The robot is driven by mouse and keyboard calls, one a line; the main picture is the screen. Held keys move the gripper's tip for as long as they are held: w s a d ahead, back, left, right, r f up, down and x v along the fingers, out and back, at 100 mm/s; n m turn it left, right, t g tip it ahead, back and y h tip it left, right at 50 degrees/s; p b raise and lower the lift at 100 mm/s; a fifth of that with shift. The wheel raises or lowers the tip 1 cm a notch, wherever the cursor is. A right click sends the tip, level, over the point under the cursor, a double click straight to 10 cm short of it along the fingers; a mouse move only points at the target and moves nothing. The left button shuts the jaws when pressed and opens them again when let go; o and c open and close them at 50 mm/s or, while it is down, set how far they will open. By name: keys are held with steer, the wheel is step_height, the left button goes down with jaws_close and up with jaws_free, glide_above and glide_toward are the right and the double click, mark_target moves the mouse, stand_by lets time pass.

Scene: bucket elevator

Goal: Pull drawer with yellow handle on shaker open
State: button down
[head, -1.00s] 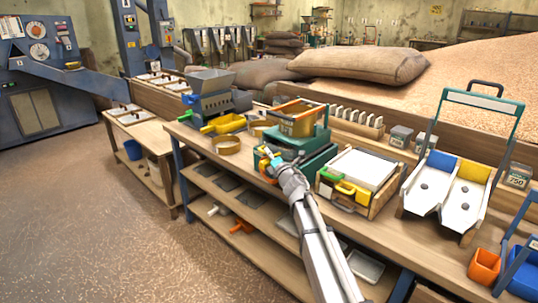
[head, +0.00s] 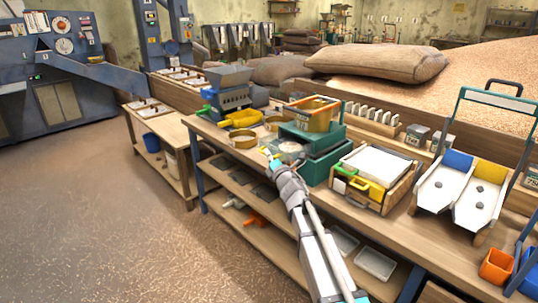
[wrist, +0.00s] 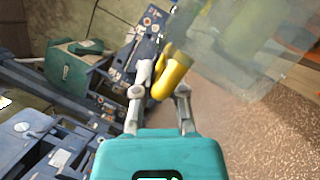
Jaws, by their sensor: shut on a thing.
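The green shaker (head: 325,138) stands on the long wooden bench, with an orange-framed tray (head: 312,112) on top. A drawer (head: 289,149) sticks out of its front toward my arm, and a pale round patch shows inside it. My gripper (head: 268,153) is at the front of this drawer, and its fingers are small and partly hidden in the head view. In the wrist view, my gripper (wrist: 160,92) is shut on the yellow handle (wrist: 171,76), which lies between the two fingers.
A yellow scoop-like tray (head: 243,118) and round sieves (head: 243,138) stand left of the shaker. A wooden box with a white top (head: 375,163) and a yellow handle stands close on its right. A lower shelf holds trays. The floor at the left is clear.

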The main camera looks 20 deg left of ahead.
steer(key=shift+a, duration=0.15)
steer(key=c, duration=1)
jaws_free()
steer(key=shift+w+f, duration=0.1)
steer(key=shift+w, duration=0.05)
steer(key=shift+o, duration=0.2)
